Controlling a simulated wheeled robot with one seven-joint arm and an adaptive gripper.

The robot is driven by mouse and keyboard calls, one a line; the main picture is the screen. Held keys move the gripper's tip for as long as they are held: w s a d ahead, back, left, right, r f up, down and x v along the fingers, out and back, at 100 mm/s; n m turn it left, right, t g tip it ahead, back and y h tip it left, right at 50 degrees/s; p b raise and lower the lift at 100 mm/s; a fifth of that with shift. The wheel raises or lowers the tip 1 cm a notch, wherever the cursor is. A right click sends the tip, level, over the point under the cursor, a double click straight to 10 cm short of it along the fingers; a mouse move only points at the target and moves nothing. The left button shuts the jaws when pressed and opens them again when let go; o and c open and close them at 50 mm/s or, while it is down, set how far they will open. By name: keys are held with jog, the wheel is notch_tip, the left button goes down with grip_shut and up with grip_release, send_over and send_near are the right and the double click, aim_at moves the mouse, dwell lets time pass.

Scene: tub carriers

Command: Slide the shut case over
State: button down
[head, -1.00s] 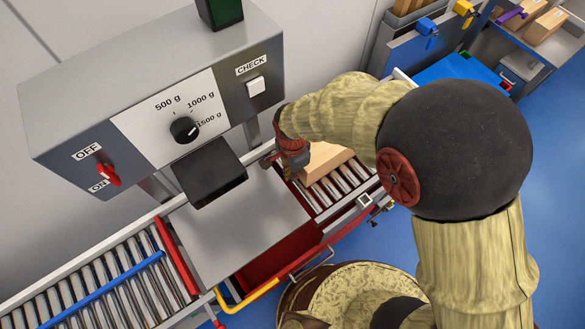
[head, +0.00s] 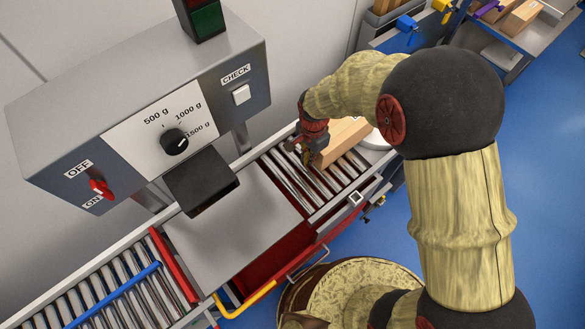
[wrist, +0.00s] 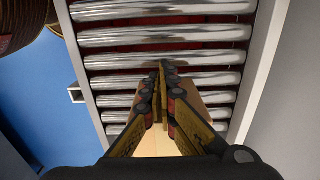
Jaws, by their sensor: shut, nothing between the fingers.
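The shut case is a plain tan box (head: 346,138) on the roller track to the right of the bare metal plate (head: 235,215). My gripper (head: 308,160) is at the box's left end, low over the rollers. Its fingers are shut with nothing between them. In the wrist view the shut fingers (wrist: 161,72) point across the rollers, and part of the tan box (wrist: 155,146) shows behind them. The fingers hide much of it. I cannot tell whether they touch the box.
A grey control box with a dial (head: 174,141) and a red switch (head: 101,188) overhangs the plate. A red bar (head: 173,265) and a blue rod (head: 110,297) lie at the left rollers. A white round thing (head: 377,139) is beyond the box. Blue floor is open at right.

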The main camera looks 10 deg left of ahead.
aim_at(357, 124)
jog(key=w+d, duration=0.4)
jog(key=w, duration=0.1)
jog(key=w+d+p, duration=0.1)
jog(key=w+d, duration=0.4)
jog(key=w, duration=0.1)
jog(key=w+d, duration=0.4)
jog(key=w, duration=0.1)
jog(key=shift+w+d+p, duration=0.2)
jog(key=shift+w+p, duration=0.1)
jog(key=shift+w, duration=0.05)
